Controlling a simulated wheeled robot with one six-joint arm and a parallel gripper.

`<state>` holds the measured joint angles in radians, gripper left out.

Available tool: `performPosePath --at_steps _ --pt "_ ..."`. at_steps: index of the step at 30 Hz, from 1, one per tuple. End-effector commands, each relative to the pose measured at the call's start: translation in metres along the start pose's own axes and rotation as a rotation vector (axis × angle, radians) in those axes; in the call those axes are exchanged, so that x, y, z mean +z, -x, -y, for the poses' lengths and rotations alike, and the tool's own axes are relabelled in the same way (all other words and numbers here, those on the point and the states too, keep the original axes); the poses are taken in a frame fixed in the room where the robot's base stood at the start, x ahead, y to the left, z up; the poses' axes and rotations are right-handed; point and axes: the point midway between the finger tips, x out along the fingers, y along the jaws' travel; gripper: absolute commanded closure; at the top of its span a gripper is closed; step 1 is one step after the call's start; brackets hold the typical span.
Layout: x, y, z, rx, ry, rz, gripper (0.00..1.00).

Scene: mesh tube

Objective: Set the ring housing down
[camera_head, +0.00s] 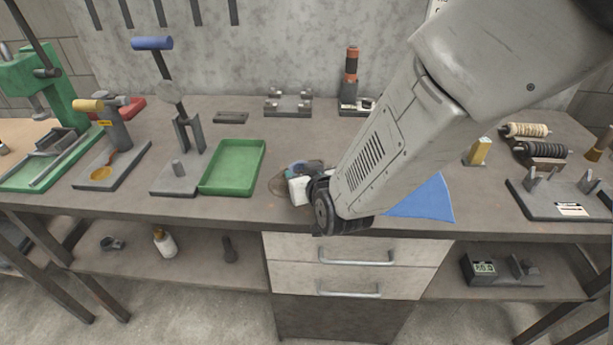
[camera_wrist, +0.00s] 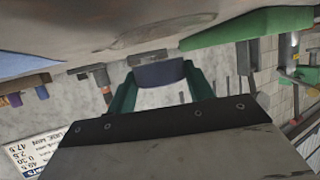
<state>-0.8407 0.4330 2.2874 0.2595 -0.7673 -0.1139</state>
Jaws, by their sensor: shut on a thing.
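My gripper (camera_wrist: 159,72) shows in the wrist view with its two green fingers on either side of a dark blue-grey curved piece, which appears to be the ring housing (camera_wrist: 160,75). The fingers are shut on it. In the head view my arm hides most of the gripper near the front middle of the bench. Only a white block-like part and a small bluish, rounded shape show beside the arm's end there. I cannot tell whether the housing touches the bench top.
A green tray (camera_head: 232,167) lies left of my arm on the bench (camera_head: 255,120). A blue mat (camera_head: 425,200) lies to the right, partly behind my arm. A dark fixture plate (camera_head: 560,200) stands at the right. Grey blocks (camera_head: 288,103) stand at the back.

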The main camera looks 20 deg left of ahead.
Motion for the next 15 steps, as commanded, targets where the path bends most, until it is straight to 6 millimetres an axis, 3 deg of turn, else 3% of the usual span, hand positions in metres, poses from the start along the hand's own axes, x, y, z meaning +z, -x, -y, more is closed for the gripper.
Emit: performPosePath --at_steps 2,7,15 --pt "-0.002 -0.007 0.001 -0.001 0.001 -0.001 0.80" --pt "0.026 -0.018 0.007 -0.008 0.004 0.001 0.80" --pt "0.027 -0.018 0.006 -0.007 0.002 -0.002 0.80"
